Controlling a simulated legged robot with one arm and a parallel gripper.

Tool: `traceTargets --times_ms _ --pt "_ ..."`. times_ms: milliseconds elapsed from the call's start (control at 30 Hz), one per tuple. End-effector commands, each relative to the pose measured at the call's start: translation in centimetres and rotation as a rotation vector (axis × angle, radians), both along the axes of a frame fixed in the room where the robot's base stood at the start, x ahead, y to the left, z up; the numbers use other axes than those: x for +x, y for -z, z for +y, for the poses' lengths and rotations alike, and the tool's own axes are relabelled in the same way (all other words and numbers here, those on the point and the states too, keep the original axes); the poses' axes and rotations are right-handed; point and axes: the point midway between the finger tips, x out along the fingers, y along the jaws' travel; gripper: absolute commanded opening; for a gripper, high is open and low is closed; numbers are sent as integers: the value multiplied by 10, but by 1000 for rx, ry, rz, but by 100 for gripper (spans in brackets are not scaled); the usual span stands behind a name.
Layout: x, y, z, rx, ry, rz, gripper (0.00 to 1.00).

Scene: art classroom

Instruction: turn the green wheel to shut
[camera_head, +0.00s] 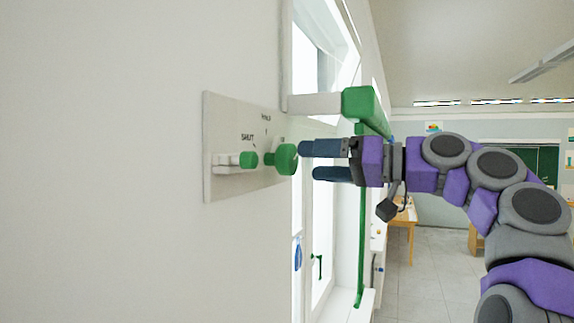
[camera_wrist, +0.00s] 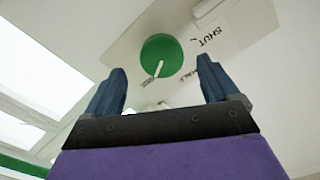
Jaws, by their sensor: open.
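The green wheel (camera_head: 286,159) stands out from a pale plate (camera_head: 213,130) on the wall. The plate carries the words SHUT and HALF. In the wrist view the wheel (camera_wrist: 172,50) shows as a round green disc with a white pointer line. The line points down toward a third label (camera_wrist: 150,83), too blurred to read, and away from SHUT (camera_wrist: 202,38). My gripper (camera_head: 309,161) is open just right of the wheel, its upper fingertip close to the rim. In the wrist view my fingers (camera_wrist: 162,70) are spread, with the wheel ahead between them; contact is not clear.
A small green-tipped white fitting (camera_head: 232,160) sits left of the wheel on the same plate. A window with a green-ended white ledge (camera_head: 318,104) is just above and right. Wooden tables (camera_head: 404,218) stand farther back; the tiled floor there looks open.

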Motion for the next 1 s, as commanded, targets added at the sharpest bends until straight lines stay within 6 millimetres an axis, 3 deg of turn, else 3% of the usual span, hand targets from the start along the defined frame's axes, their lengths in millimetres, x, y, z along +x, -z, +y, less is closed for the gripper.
traceTargets --times_ms 200,400,800,1000 --pt "13 -1 37 -1 2 -1 88" --pt "20 -1 57 -2 -1 0 88" --pt "22 0 62 0 0 -1 87" --pt "22 0 62 0 0 -1 68"
